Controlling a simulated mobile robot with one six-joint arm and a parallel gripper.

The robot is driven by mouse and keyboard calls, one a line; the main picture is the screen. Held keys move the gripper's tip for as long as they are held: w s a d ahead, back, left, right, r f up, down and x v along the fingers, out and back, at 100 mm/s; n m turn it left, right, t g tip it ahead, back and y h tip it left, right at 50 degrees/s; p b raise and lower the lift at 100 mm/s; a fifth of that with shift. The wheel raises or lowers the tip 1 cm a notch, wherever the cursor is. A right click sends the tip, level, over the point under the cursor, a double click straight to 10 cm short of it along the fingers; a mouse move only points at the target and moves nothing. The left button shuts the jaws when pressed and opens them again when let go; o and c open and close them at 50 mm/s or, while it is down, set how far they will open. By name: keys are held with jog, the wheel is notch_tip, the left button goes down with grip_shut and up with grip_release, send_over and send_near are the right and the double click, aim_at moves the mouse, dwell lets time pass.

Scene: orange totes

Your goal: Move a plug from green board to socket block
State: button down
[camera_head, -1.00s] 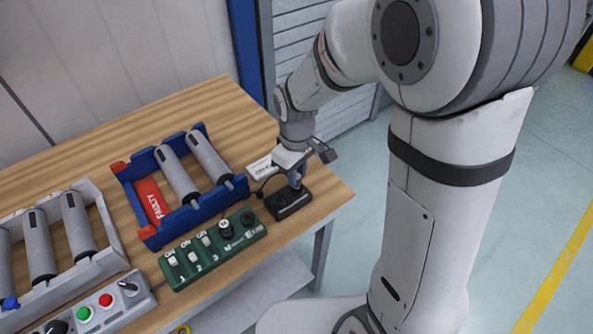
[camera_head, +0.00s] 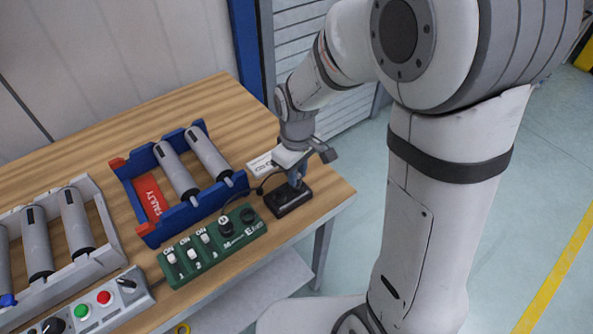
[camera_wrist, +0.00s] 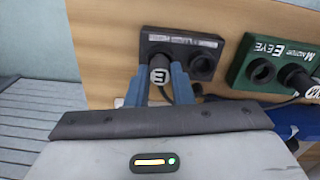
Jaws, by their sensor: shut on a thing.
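The black socket block (camera_head: 289,200) stands near the table's right corner. In the wrist view the block (camera_wrist: 180,41) has two sockets, and the right one (camera_wrist: 203,66) is empty. My gripper (camera_head: 297,183) is over the block, its blue fingers (camera_wrist: 160,84) shut on a plug (camera_wrist: 159,74) marked E. The plug is lined up with the left socket and covers it; how deep it sits I cannot tell. The green board (camera_head: 213,247) lies just left of the block. Its EYE socket (camera_wrist: 262,71) is empty, and an M plug (camera_wrist: 299,79) sits in its MOTOR socket.
A blue tray (camera_head: 195,215) with grey cylinders and a red FAULTY label is behind the green board. A small white box (camera_head: 262,163) is behind the socket block. A grey tray (camera_head: 110,262) and a button panel (camera_head: 100,305) are on the left. The table edge is close to the block.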

jog(key=c, duration=1.2)
grip_release()
notch_tip(320, 180, up, 8)
jog(key=shift+f, duration=0.15)
jog(key=s+d+r+m+t, duration=0.1)
jog(key=s+d+m, duration=0.2)
jog(key=s+d, duration=0.1)
jog(key=s+d+r+m+t, duration=0.1)
jog(key=s+d+r+m, duration=0.1)
jog(key=s+d+m, duration=0.1)
jog(key=s+d+r+m, duration=0.1)
jog(key=s+d+m, duration=0.2)
jog(key=s+d, duration=0.2)
jog(key=shift+s+d+r+t, duration=0.1)
jog(key=shift+s+r+t, duration=0.1)
jog(key=shift+r+t, duration=0.15)
